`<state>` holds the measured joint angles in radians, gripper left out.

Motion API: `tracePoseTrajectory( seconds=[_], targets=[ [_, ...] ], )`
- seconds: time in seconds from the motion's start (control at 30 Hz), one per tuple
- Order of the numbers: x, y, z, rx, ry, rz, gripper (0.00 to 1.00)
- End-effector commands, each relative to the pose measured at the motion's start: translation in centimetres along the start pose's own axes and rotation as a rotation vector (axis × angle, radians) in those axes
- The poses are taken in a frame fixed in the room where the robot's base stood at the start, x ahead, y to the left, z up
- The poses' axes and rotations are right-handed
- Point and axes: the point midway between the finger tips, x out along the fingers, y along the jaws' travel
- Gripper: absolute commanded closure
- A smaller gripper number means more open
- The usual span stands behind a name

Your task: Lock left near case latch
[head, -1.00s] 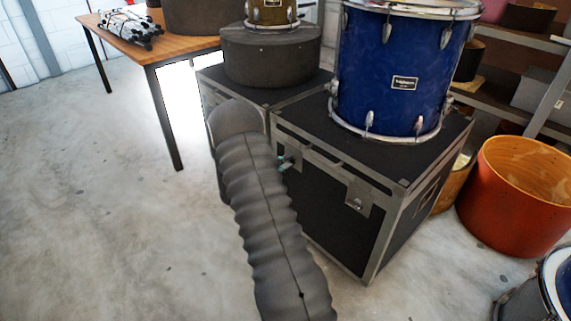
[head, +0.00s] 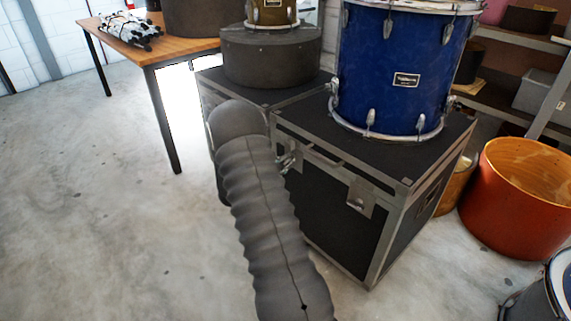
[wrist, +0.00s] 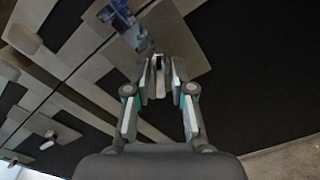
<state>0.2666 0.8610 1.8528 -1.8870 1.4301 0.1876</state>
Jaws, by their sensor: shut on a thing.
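The near black case (head: 335,215) with metal edges stands on the floor with a blue drum on top. Its front has two latches on metal plates. The left latch (head: 296,158) is mostly hidden by my arm and gripper; the right latch (head: 357,201) is clear of me. My gripper (head: 287,161) is at the left latch, largely hidden behind my arm in the head view. In the wrist view my fingertips (wrist: 160,68) are closed around the small upright tab of the left latch (wrist: 159,62), in front of its grey plate. Whether the latch is locked cannot be told.
A second case (head: 262,92) with a round dark drum case (head: 270,57) stands behind, to the left. The blue drum (head: 392,75) stands on the near case. A wooden table (head: 165,48) is at the back left. An orange drum (head: 515,205) is at right. Floor at left is free.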

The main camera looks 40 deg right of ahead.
Motion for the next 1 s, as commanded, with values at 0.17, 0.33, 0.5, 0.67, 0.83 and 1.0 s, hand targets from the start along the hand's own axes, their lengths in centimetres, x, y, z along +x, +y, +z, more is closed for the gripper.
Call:
tracePoseTrajectory(
  seconds=[0.17,0.33,0.5,0.67,0.83,1.0],
  targets=[
    [-0.01,-0.03,0.05,-0.166,0.000,-0.001,1.00],
    [-0.01,-0.03,0.06,-0.320,0.001,-0.001,1.00],
    [-0.02,-0.05,0.04,-0.451,0.001,-0.001,1.00],
    [-0.02,-0.05,0.04,-0.544,0.001,-0.001,1.00],
    [-0.02,-0.06,0.01,-0.609,0.001,-0.001,1.00],
    [-0.01,-0.07,-0.01,-0.641,0.001,-0.001,1.00]
  ],
)
